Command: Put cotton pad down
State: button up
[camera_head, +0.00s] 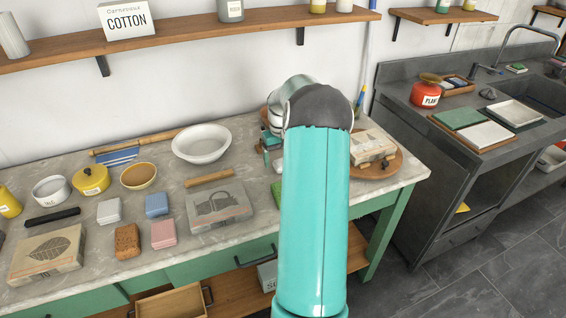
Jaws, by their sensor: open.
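My arm rises through the middle of the view and reaches over the back of the worktable. My gripper is hidden behind the arm, so its jaws and anything between them do not show. I cannot pick out the cotton pad for certain. Small soft-looking blocks lie on the table at the left: a white one (109,211), a blue one (157,205), a pink one (163,234) and a brown one (127,241). A white box marked COTTON (127,20) stands on the wall shelf (185,32).
The stone-topped table (236,158) holds a white bowl (201,144), a yellow pot (91,180), a grey printing stone (218,206) and a leaf-printed stone (47,254). A round wooden board (386,169) with a stone is right of my arm. A dark sink unit (437,192) stands at right.

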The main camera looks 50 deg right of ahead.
notch_tip(320, 180, up, 9)
jog(key=a+r+n+t+h, duration=0.1)
jog(key=a+r, duration=0.3)
jog(key=a, duration=0.5)
jog(key=w+a+r+n, duration=0.1)
jog(key=a+r, duration=0.4)
jog(key=a, duration=0.4)
jog(key=a+r+n+t+h, duration=0.1)
jog(key=a+r, duration=0.3)
jog(key=a, duration=0.4)
jog(key=s+a+f+n+t+y, duration=0.1)
jog(key=s+a, duration=0.6)
jog(key=a, duration=0.4)
jog(key=s+a+n+t+y, duration=0.1)
jog(key=s+a+n+t, duration=0.1)
jog(key=s+a, duration=0.6)
jog(key=a, duration=0.3)
jog(key=shift+s+f+t, duration=0.3)
jog(key=shift+f, duration=0.05)
